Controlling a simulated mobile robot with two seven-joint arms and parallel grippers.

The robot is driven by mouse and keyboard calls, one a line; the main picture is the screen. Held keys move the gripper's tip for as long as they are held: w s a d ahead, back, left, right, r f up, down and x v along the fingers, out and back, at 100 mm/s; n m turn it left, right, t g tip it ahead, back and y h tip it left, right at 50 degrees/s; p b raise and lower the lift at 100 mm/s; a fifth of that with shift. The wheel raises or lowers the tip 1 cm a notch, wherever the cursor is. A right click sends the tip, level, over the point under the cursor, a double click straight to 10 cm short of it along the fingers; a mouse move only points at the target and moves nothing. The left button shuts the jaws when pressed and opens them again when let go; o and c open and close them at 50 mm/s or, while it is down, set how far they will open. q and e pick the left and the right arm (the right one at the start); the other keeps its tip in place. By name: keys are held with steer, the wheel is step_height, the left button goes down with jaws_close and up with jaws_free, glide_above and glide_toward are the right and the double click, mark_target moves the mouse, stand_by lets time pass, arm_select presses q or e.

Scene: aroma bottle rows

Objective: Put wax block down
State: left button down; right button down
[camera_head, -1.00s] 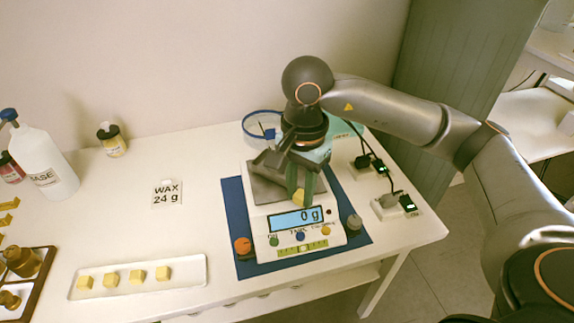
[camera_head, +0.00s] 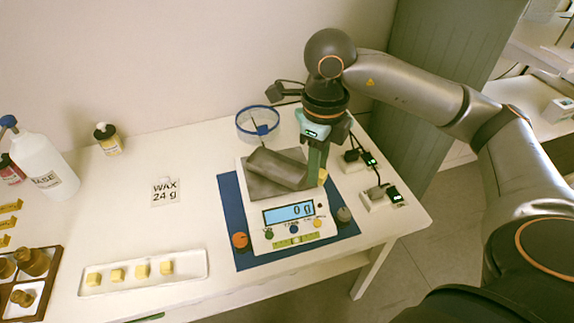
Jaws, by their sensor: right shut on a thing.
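My right gripper (camera_head: 316,168) is shut on a small yellow wax block (camera_head: 323,176). It points down at the right side of the scale's grey pan, and its fingers hide most of the block. I cannot tell whether the block touches anything. The white scale (camera_head: 290,238) stands on a blue mat (camera_head: 228,195), and its display (camera_head: 289,213) reads 0 g. A tilted grey metal piece (camera_head: 275,168) lies at the pan. Several similar wax blocks sit in a row in a white tray (camera_head: 190,277) at the front left. My left gripper is not in view.
A "WAX 24 g" card (camera_head: 165,192) lies left of the mat. A blue-rimmed clear dish (camera_head: 257,124) stands behind the scale. Power adapters (camera_head: 382,197) with cables lie at the right. Bottles and a brown tray (camera_head: 42,300) are at the left. The table between is clear.

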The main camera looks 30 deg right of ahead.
steer(key=w+d+f, duration=0.1)
steer(key=w+f, duration=0.2)
steer(key=w, duration=0.3)
glide_above(294, 177)
steer(key=f, duration=0.5)
steer(key=shift+s+p, duration=0.25)
steer(key=shift+p, duration=0.1)
steer(key=shift+w+f, duration=0.3)
steer(key=shift+f, duration=0.2)
step_height(294, 177, down, 3)
steer(key=shift+f, duration=0.2)
steer(key=c, duration=0.9)
jaws_free()
